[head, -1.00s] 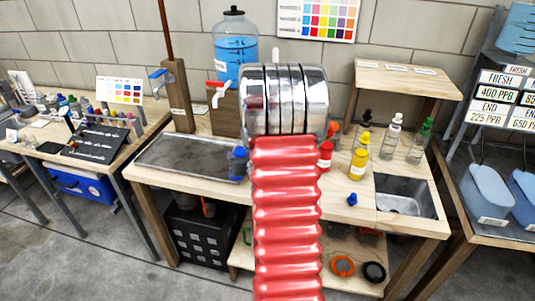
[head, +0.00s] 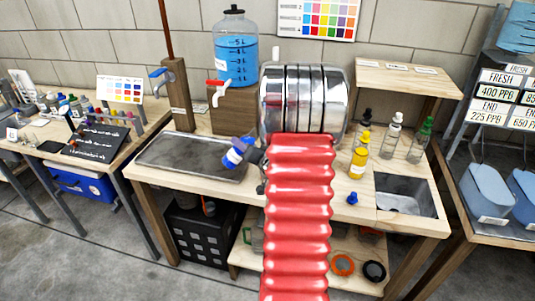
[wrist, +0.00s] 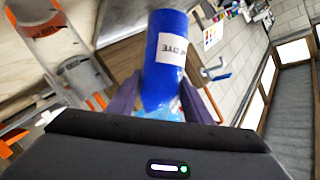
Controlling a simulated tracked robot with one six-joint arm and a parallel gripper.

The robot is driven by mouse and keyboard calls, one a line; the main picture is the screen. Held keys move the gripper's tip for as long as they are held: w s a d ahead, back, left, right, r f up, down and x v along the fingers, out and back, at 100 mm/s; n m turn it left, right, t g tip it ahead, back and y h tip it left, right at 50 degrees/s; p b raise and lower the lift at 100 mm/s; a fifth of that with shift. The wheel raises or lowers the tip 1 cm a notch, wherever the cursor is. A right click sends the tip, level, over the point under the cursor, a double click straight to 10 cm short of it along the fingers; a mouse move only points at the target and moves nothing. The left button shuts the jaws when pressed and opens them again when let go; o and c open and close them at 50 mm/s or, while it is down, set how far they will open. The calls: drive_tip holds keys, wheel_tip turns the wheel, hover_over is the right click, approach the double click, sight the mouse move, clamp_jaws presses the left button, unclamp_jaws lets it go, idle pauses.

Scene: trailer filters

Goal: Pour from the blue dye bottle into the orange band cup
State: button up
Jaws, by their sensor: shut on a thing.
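The blue dye bottle (head: 237,153) is tilted in the head view, above the right end of the grey tray. In the wrist view the blue bottle (wrist: 165,60), with a white label, is between the fingers of my gripper (wrist: 160,104), which is shut on it. A clear cup with an orange band (wrist: 62,52) shows at the upper left of the wrist view, apart from the bottle. My arm hides the cup in the head view. I cannot see any liquid flowing.
A grey tray (head: 165,158) lies on the left of the bench. A yellow bottle (head: 359,158), clear bottles (head: 390,140) and a small blue cap (head: 352,198) are to the right, near a sink (head: 405,195). A blue water jug (head: 236,55) stands behind.

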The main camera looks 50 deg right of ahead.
drive_tip(key=shift+m, duration=0.4)
idle(0.6)
drive_tip(key=shift+w+a+f+m+t+p, duration=0.15)
drive_tip(key=shift+f+m+t+p, duration=0.25)
drive_tip(key=shift+f, duration=0.45)
drive_tip(key=shift+w+a+f+m+t+p, duration=0.1)
drive_tip(key=shift+f+m+t+p, duration=0.3)
drive_tip(key=shift+f, duration=0.45)
drive_tip(key=shift+w+a+r+m+p, duration=0.1)
drive_tip(key=shift+r+m+p, duration=0.4)
drive_tip(key=shift+r+m, duration=0.1)
idle(1.4)
drive_tip(key=shift+f+m+t+p, duration=0.25)
drive_tip(key=shift+m+t+p, duration=0.1)
drive_tip(key=shift+m+t, duration=0.35)
idle(1.1)
drive_tip(key=shift+r+m+p, duration=0.3)
drive_tip(key=shift+r+m, duration=0.1)
drive_tip(key=shift+m, duration=0.2)
idle(0.9)
